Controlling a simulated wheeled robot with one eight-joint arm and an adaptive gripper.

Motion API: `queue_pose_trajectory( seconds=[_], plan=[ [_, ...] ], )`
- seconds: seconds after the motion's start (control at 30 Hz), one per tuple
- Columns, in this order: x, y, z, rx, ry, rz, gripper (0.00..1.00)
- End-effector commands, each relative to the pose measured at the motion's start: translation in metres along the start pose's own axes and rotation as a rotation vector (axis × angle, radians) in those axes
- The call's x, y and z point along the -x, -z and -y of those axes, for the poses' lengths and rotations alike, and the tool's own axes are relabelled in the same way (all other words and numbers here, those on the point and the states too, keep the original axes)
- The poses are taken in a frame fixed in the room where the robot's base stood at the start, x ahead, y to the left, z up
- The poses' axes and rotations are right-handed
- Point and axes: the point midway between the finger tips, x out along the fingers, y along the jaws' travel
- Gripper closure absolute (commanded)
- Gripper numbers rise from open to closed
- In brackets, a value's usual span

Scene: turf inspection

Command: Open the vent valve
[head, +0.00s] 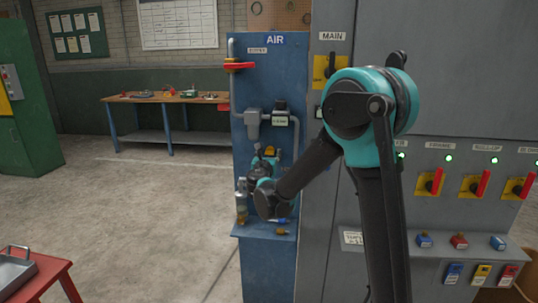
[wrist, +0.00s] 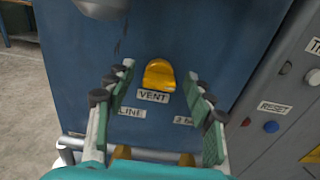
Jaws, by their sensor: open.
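The vent valve is a yellow knob (wrist: 159,75) on the blue panel, above a label reading VENT (wrist: 153,97). My gripper (wrist: 157,72) is open, with one finger on each side of the knob in the wrist view. A gap shows between the knob and each finger; whether the tips reach its depth I cannot tell. In the head view my gripper (head: 264,160) is at the blue AIR panel (head: 265,75), and the yellow knob (head: 270,151) shows just above it, partly hidden.
Pipes and red-handled valves (head: 240,66) line the panel's left side. A grey cabinet (head: 450,85) with red-handled switches stands to the right. A workbench (head: 170,98) is behind, and a red stand (head: 40,275) is at the lower left. The floor between is clear.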

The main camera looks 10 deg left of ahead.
Motion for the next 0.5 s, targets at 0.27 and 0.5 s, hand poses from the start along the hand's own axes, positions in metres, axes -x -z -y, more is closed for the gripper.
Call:
queue_pose_trajectory(
  seconds=[0.27, 0.5],
  plan=[
    [0.0003, 0.0000, -0.0002, 0.000, 0.000, 0.000, 0.78],
    [0.0003, 0.0000, -0.0001, -0.001, 0.000, 0.000, 0.97]
  ],
)
